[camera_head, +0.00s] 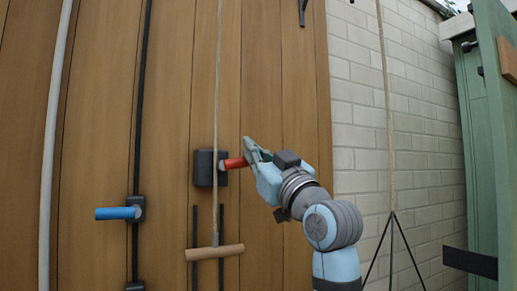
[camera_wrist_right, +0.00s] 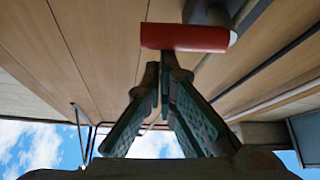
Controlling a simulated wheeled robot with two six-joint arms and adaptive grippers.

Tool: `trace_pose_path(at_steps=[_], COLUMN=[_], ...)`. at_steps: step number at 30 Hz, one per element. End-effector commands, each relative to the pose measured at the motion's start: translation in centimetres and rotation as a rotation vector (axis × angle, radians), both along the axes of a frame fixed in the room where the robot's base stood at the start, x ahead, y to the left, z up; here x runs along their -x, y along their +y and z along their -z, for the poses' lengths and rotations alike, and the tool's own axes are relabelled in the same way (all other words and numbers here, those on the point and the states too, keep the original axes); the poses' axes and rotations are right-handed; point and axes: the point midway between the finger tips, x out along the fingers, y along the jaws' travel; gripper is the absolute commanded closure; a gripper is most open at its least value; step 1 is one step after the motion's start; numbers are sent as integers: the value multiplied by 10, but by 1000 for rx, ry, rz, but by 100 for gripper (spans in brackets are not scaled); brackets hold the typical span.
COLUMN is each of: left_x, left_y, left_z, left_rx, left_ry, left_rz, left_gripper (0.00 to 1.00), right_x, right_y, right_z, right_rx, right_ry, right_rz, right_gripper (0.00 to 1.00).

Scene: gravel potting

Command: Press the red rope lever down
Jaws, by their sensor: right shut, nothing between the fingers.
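The red lever (camera_head: 235,163) is a short red cylinder that sticks out of a dark block (camera_head: 204,168) on the wooden wall. It lies roughly level. My right gripper (camera_head: 250,146) is at the lever's free end, with its fingers showing slightly above it. In the right wrist view the red lever (camera_wrist_right: 185,37) lies across the picture just past the shut fingertips (camera_wrist_right: 165,72). The fingers hold nothing. I cannot tell whether they touch the lever. My left gripper is not in view.
A blue lever (camera_head: 119,213) sticks out at the left on a dark pole. A rope (camera_head: 218,90) runs down past the dark block to a wooden bar (camera_head: 214,253). A white brick wall (camera_head: 400,130) and a green structure (camera_head: 490,120) stand at the right.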

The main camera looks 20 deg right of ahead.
Motion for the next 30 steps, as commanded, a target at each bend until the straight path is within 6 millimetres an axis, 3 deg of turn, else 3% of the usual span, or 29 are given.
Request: trace_pose_path(at_steps=[24,30], left_x=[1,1], left_y=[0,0], left_z=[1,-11], left_rx=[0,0], left_ry=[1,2], left_rz=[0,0], left_gripper=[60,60], right_x=[-2,-1], right_y=[2,3], right_z=[6,-8], right_rx=[3,3], right_ry=[0,0], right_rz=[-9,-10], right_gripper=[100,100])
